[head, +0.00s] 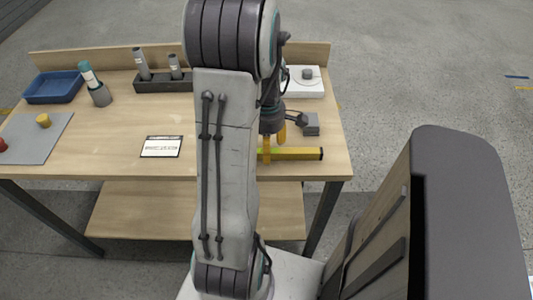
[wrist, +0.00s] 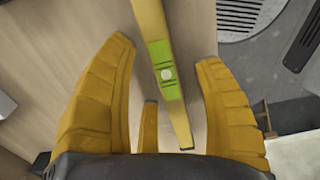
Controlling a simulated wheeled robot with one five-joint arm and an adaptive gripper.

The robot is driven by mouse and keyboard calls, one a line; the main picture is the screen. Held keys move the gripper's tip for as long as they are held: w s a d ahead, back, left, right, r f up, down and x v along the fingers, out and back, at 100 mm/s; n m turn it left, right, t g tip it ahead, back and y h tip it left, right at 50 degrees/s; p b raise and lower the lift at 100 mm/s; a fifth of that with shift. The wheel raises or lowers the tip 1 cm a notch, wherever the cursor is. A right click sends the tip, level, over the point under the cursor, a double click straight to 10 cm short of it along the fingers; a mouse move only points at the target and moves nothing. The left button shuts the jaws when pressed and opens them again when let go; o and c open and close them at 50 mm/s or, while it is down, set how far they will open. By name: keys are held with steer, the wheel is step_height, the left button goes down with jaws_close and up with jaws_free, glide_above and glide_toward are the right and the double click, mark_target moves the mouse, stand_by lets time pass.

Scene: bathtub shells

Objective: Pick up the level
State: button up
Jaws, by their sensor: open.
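The level is a yellow bar with a dark end cap. It lies on the wooden table near the front right edge in the head view (head: 300,154), partly hidden behind my arm. In the wrist view the level (wrist: 153,22) has a green middle part with a round pale vial, and it runs between my yellow fingers. My gripper (head: 272,150) points down over the level; in the wrist view my gripper (wrist: 165,55) is open, with fingers on both sides and clear gaps to the bar. I cannot tell the exact height of the fingertips above the table.
The wooden table (head: 120,120) also holds a blue tray (head: 53,87), a grey mat (head: 40,128), a dark holder with cylinders (head: 160,82), a teal-topped bottle (head: 92,80), a label card (head: 161,147) and a small grey block (head: 311,125). Open floor lies to the right.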

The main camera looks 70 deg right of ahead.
steer(key=shift+f, duration=1.05)
steer(key=shift+c, duration=0.3)
jaws_close()
